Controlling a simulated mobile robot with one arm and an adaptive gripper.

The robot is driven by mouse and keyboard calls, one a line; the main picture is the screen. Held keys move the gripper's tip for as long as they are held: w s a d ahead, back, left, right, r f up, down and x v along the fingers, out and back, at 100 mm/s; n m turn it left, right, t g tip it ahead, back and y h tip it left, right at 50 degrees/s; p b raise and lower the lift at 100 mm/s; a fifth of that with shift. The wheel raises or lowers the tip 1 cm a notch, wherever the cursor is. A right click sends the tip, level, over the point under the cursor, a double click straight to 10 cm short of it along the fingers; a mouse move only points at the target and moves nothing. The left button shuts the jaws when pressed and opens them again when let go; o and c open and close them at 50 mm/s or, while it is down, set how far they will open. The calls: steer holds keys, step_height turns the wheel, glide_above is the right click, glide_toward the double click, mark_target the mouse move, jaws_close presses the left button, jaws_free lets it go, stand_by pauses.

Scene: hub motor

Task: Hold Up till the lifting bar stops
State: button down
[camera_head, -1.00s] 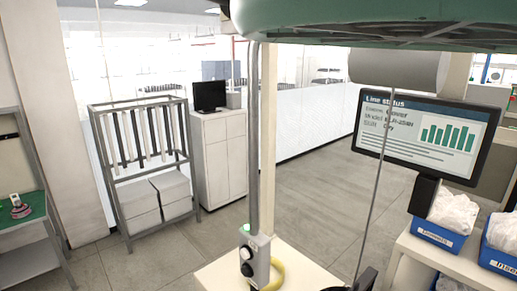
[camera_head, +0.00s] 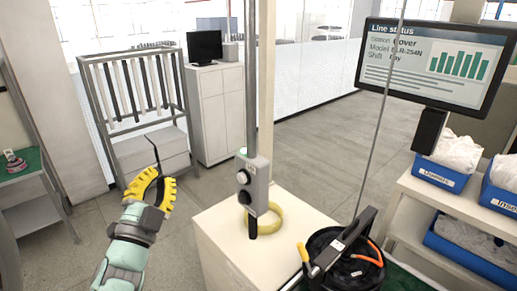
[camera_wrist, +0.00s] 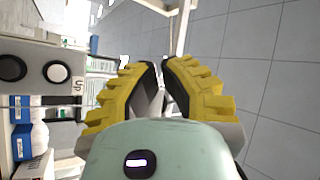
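The grey control box (camera_head: 252,185) hangs on a vertical pole and has a white button and dark buttons. A black bar (camera_head: 343,243) lies over a round black part with orange cables (camera_head: 345,265), under a thin line.
The pale cabinet (camera_head: 225,235) bears a yellow ring (camera_head: 262,218) around the pole's foot. A screen (camera_head: 430,62) and blue bins (camera_head: 440,172) stand at the right. A metal rack (camera_head: 135,110) stands behind my gripper. The floor between is clear.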

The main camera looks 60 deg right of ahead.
mark_target(242, 178)
steer(key=s+d+f+m+g+y+b, duration=0.2)
steer(key=d+f, duration=0.3)
steer(key=f, duration=0.1)
steer(key=shift+s+f+m, duration=0.15)
steer(key=shift+f+m, duration=0.15)
steer(key=shift+f, duration=0.05)
steer(key=shift+d, duration=0.15)
steer(key=s+d+b, duration=0.2)
steer(key=d, duration=0.6)
steer(key=shift+d+b, duration=0.2)
steer(key=shift+b, duration=0.1)
stand_by(1.0)
steer(key=shift+s+d, duration=0.1)
steer(key=shift+d, duration=0.3)
